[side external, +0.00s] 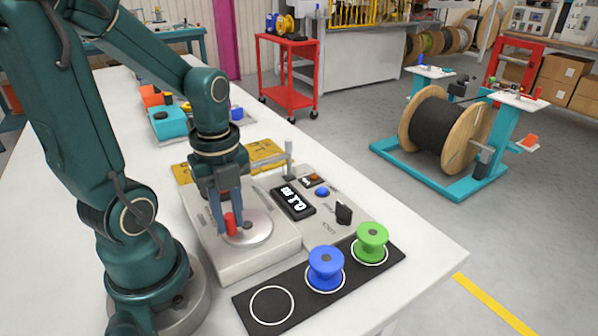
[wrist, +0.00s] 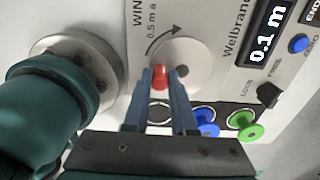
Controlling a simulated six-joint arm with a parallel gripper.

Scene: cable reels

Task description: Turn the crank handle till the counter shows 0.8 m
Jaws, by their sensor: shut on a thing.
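The crank disc (side external: 247,229) is a pale metal round on top of the light grey winder box, with a red crank handle (side external: 231,223) standing near its rim. My gripper (side external: 230,216) points down and is shut on the red handle. In the wrist view the red handle (wrist: 160,77) sits between the fingertips, left of the disc's hub (wrist: 182,71). The counter (side external: 292,201) is a black display on the panel.
A black mat (side external: 285,311) in front holds a blue spool (side external: 326,268), a green spool (side external: 371,242) and an empty white ring. A black lock knob (side external: 344,212) and blue zero button (side external: 322,191) stand on the panel. A metal post (side external: 290,158) rises behind the disc.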

